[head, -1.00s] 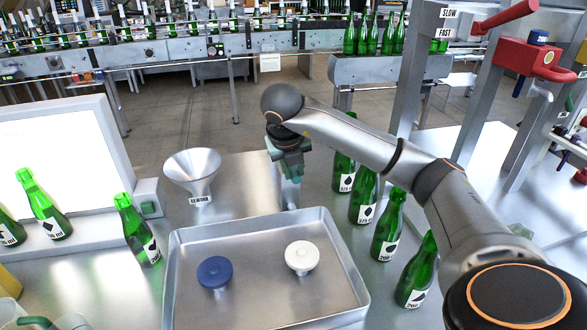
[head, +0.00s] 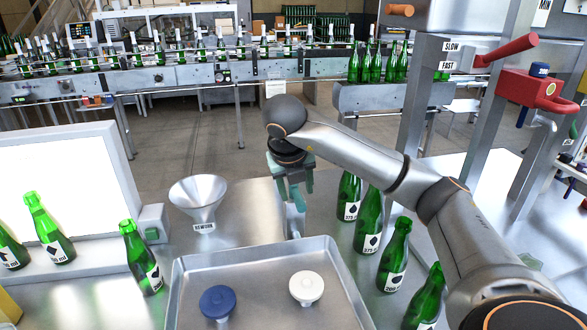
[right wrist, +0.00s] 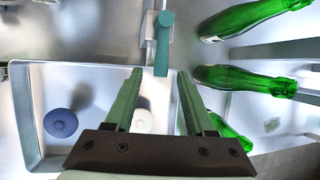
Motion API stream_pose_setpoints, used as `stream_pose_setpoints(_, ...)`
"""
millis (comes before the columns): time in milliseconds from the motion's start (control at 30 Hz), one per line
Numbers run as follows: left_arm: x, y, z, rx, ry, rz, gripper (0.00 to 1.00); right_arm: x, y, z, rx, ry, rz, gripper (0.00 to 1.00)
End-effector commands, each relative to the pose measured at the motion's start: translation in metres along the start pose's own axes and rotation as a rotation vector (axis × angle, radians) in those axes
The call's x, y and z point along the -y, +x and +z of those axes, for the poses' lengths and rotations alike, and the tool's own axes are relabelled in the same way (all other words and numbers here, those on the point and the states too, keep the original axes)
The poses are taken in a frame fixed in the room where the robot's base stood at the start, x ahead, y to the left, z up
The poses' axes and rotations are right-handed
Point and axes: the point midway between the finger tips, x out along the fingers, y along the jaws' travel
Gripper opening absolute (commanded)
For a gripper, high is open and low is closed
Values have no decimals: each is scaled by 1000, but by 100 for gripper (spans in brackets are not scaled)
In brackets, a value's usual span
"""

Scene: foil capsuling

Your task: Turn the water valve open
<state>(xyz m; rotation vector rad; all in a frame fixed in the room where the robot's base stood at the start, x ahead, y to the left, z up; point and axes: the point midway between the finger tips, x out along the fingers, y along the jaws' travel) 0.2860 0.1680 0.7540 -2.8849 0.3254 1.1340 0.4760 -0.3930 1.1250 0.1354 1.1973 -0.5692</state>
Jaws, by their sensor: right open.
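A teal lever handle (right wrist: 163,45), which looks like the water valve's, shows at the top middle of the right wrist view on a metal fitting. It points towards my gripper. My right gripper (right wrist: 159,74) is open and empty. The near end of the handle lies between the lines of its two fingers, close to the fingertips; I cannot tell whether they touch. In the head view my right gripper (head: 295,190) points down just above a metal fitting (head: 297,222) behind the tray. The handle is mostly hidden there. My left gripper is not in view.
A metal tray (head: 345,290) holds a blue knob-shaped piece (head: 217,302) and a white one (head: 306,287). A metal funnel (head: 198,195) stands left of my gripper. Several green bottles (head: 393,258) stand to the right, close under my right arm. A light panel (head: 70,190) is at left.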

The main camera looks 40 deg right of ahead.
Motion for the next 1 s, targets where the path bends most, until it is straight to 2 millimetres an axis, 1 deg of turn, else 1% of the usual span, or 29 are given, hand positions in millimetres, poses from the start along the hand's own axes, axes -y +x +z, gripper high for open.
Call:
stream_pose_setpoints(33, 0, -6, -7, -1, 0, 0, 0, 2, -18, 4, 7, 1, 0, 55)
stream_pose_setpoints(100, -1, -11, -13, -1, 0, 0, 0, 3, -31, 4, 6, 1, -1, 55)
stream_pose_setpoints(167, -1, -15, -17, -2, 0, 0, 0, 3, -41, 4, 6, 1, -1, 55)
stream_pose_setpoints(367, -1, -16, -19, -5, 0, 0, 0, 2, -61, 2, 4, 3, -1, 55)
stream_pose_setpoints(633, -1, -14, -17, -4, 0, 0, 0, 1, -78, 1, 3, 2, 0, 55)
stream_pose_setpoints(800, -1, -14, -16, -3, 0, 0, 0, 1, -82, 1, 1, 3, 0, 55)
stream_pose_setpoints(1000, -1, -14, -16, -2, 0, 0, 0, 1, -82, 0, 0, 3, -1, 55)
